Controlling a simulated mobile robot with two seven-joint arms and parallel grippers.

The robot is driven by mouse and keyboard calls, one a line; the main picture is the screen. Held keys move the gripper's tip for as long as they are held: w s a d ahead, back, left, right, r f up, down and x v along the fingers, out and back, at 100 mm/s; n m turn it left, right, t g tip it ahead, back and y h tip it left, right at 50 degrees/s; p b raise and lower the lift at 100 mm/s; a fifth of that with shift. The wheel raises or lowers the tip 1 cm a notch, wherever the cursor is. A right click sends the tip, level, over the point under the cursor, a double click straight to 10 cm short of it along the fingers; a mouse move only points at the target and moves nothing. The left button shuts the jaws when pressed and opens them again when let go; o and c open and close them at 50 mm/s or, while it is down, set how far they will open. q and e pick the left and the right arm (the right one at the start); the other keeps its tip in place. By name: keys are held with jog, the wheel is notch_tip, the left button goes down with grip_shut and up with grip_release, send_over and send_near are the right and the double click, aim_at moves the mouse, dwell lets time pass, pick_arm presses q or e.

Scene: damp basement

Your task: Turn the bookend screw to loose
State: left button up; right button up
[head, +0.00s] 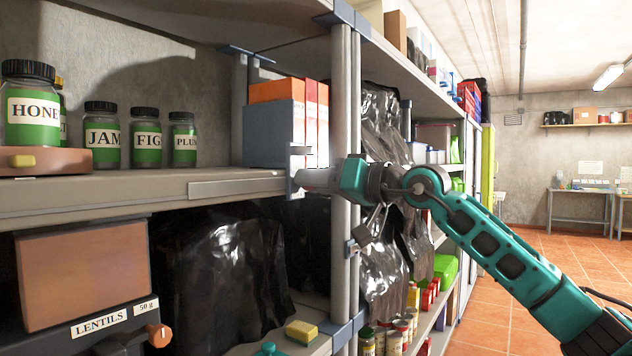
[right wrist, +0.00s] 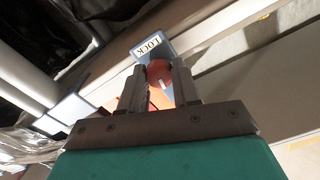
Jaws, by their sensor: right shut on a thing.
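The grey bookend (head: 270,133) stands on the upper shelf against orange and white books. In the right wrist view a round reddish-orange screw knob (right wrist: 158,72) sits between my right gripper's fingertips (right wrist: 159,84). A white label reading LOCK (right wrist: 150,47) is on the blue-grey part just beyond the knob. My right gripper (head: 304,181) is shut on the knob at the shelf's front edge; in the head view the gripper hides the knob. A small white mark shows on the knob. My left gripper is not in view.
Jars (head: 102,136) of honey, jam, fig and plum stand left on the upper shelf (head: 120,190). A grey shelf post (head: 342,110) rises right beside my right gripper. Below are a lentils box (head: 85,270), a black bag (head: 228,275) and a yellow sponge (head: 301,330).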

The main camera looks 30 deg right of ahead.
jog(key=shift+n, duration=1.1)
jog(key=o, duration=1.1)
jog(key=shift+c, duration=0.2)
jog(key=shift+s, duration=0.1)
pick_arm(q)
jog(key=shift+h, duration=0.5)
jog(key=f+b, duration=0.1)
jog(key=b, duration=0.1)
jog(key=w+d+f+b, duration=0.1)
jog(key=b, duration=0.1)
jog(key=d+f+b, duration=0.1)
jog(key=b, duration=0.2)
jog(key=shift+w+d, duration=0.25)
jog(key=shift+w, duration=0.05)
pick_arm(e)
jog(key=v, duration=1.2)
jog(key=shift+s+d, duration=0.2)
jog(key=shift+s, duration=0.15)
